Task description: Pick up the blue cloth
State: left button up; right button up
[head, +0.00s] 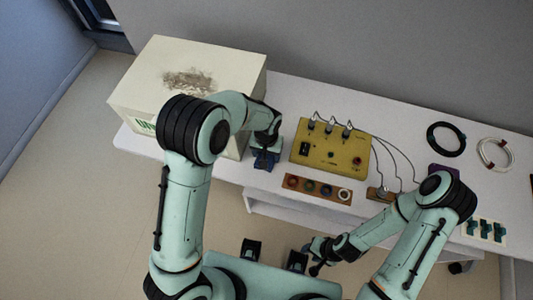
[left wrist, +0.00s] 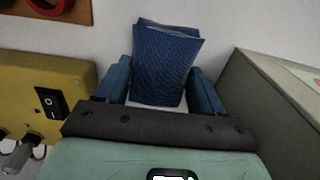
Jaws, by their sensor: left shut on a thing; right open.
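The blue cloth (left wrist: 165,62) is a folded, dark blue textured piece in the left wrist view. It stands up between the two blue fingers of my left gripper (head: 266,158), which is shut on it. In the head view this gripper is at the worktop between the white box and the yellow unit; the cloth is hard to tell from the blue fingers there. I cannot tell whether the cloth touches the worktop. My right gripper (head: 315,258) is open and empty, in front of the table and below its front edge.
A large pale box (head: 222,75) stands left of my left gripper. A yellow switch unit (head: 330,151) with cables stands right of it. A brown strip with several round pieces (head: 318,189) lies in front. Black (head: 446,139) and white cable coils (head: 495,154) lie farther right on the white table (head: 400,118).

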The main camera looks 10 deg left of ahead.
pick_arm(q)
notch_tip(320, 180, up, 20)
jog(key=p, duration=0.1)
jog(key=shift+p, duration=0.35)
pick_arm(e)
jog(key=shift+w+r, duration=0.35)
jog(key=shift+r, duration=0.2)
jog(key=shift+w+r, duration=0.3)
jog(key=shift+r, duration=0.25)
pick_arm(q)
jog(key=shift+o, duration=0.5)
jog(key=shift+s+f, duration=0.1)
pick_arm(e)
jog(key=shift+s, duration=0.1)
